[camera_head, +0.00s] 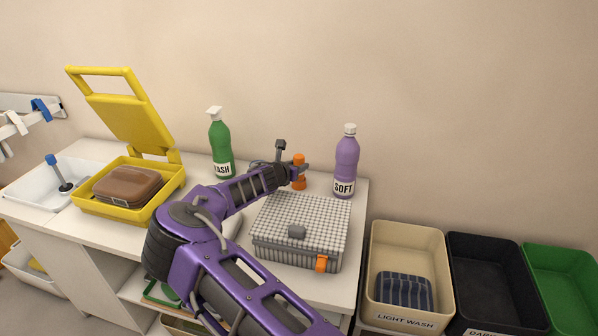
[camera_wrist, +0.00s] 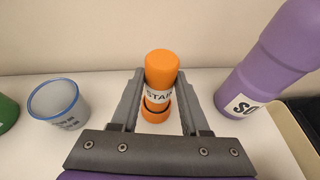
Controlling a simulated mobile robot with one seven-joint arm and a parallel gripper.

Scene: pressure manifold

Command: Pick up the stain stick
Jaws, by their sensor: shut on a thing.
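The stain stick is an orange cylinder (camera_wrist: 161,73) with a white label reading "STAI", upright in the wrist view. It also shows in the head view (camera_head: 299,172), on the counter near the wall. My gripper (camera_wrist: 160,98) has one finger on each side of the stick and is shut on it. In the head view my gripper (camera_head: 300,168) reaches the stick from the left. The stick's base appears at or very near the counter top; I cannot tell whether it is lifted.
A purple SOFT bottle (camera_head: 346,162) stands right of the stick. A green spray bottle (camera_head: 221,148) and a grey-blue cup (camera_wrist: 58,102) are to the left. A checked box (camera_head: 300,225) sits in front. A yellow open case (camera_head: 127,200) is farther left. Bins (camera_head: 408,250) stand at right.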

